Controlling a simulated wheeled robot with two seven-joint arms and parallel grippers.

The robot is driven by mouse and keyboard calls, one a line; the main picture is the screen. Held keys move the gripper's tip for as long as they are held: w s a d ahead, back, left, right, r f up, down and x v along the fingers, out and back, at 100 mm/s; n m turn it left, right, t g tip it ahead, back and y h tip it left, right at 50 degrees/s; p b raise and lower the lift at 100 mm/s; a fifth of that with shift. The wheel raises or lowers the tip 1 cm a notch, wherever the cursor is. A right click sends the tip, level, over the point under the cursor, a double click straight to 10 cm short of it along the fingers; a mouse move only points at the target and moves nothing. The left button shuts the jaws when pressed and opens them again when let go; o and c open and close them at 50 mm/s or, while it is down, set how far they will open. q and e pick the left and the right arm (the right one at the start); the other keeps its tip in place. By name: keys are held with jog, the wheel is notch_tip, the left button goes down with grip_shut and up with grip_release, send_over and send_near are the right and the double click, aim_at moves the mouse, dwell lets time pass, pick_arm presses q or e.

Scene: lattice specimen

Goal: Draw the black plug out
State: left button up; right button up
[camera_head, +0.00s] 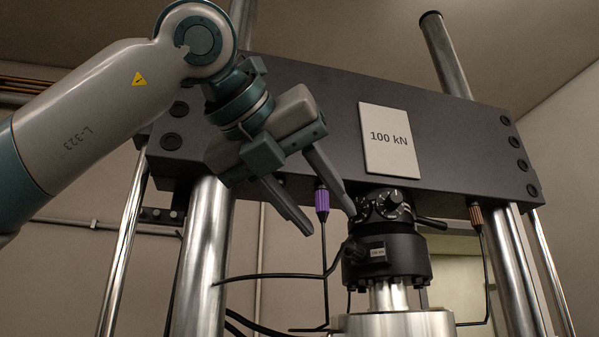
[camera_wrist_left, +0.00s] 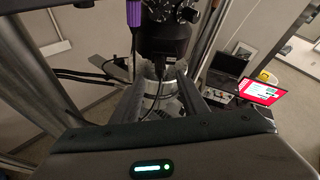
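The black plug (camera_head: 353,252) sits in the left side of the black load cell (camera_head: 405,250), and a black cable runs from it to the left. The load cell hangs under the dark crosshead. My left gripper (camera_head: 329,221) is open and empty, up and to the left of the plug, with its fingers pointing down and right. Its right fingertip is near the load cell's upper left edge in the picture; I cannot tell whether they touch. My right gripper is not in view.
A purple-sleeved connector (camera_head: 322,201) hangs close to my left fingers. A brown one (camera_head: 476,215) hangs at right. The crosshead (camera_head: 300,85) carries a "100 kN" sign (camera_head: 390,139). Steel columns (camera_head: 203,255) flank the load cell. A laptop (camera_wrist_left: 229,68) stands behind.

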aim_at(346, 241)
pick_arm(q)
jog(key=p+x, duration=0.2)
jog(key=x, duration=0.5)
jog(key=shift+w, duration=0.1)
jog(key=shift+d, duration=0.1)
jog(key=c, duration=1)
grip_shut()
